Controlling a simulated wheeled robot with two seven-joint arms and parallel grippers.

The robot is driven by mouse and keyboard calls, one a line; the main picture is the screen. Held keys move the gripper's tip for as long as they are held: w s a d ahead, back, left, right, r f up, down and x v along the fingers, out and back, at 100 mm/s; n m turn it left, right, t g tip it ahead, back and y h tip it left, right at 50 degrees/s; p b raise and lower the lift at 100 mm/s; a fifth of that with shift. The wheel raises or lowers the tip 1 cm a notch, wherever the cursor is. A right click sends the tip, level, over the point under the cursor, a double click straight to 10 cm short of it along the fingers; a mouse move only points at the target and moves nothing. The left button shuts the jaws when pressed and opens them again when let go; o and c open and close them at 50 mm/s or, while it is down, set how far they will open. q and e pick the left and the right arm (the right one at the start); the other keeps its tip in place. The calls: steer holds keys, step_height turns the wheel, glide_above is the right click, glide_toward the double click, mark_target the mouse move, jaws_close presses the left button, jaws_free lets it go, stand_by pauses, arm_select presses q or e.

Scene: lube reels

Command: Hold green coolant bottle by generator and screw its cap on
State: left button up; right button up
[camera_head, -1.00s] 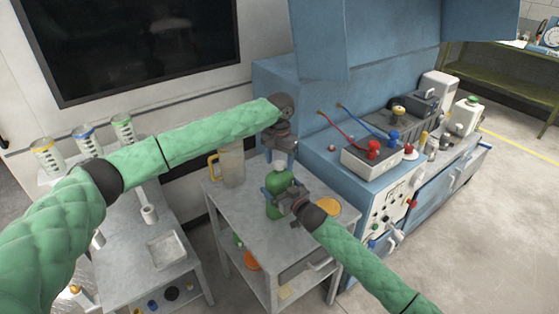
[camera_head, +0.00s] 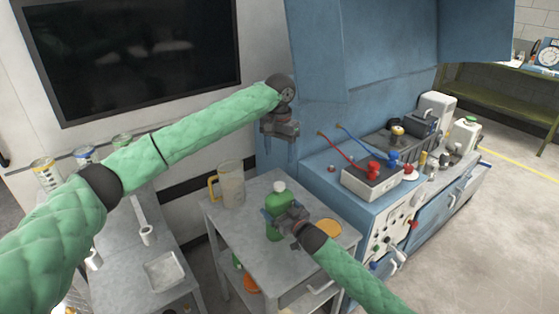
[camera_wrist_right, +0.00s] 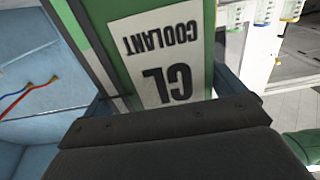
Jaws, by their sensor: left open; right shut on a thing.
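The green coolant bottle (camera_head: 278,214) stands upright on the grey metal table, and a white cap (camera_head: 279,187) shows on its top. My right gripper (camera_head: 275,224) is shut around the bottle body from the front right. In the right wrist view the bottle's white COOLANT label (camera_wrist_right: 165,55) shows upside down between the fingers (camera_wrist_right: 165,100). My left gripper (camera_head: 279,148) is open, pointing down above the bottle, apart from the cap. Whether the cap is fully tight cannot be told.
A clear jug with a yellow handle (camera_head: 231,186) stands left of the bottle on the grey table (camera_head: 240,228). A yellow-orange round item (camera_head: 329,228) lies right. The blue generator bench (camera_head: 400,200) stands behind and right.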

mark_target(285, 213)
stand_by(0.3)
steer(key=o, duration=1.5)
steer(key=shift+s+d+f+b, duration=0.15)
steer(key=shift+s+d+b, duration=0.2)
steer(key=shift+s, duration=0.05)
steer(key=b+v, duration=0.2)
steer(key=v, duration=0.4)
steer(key=shift+s+d, duration=0.2)
steer(key=shift+s, duration=0.05)
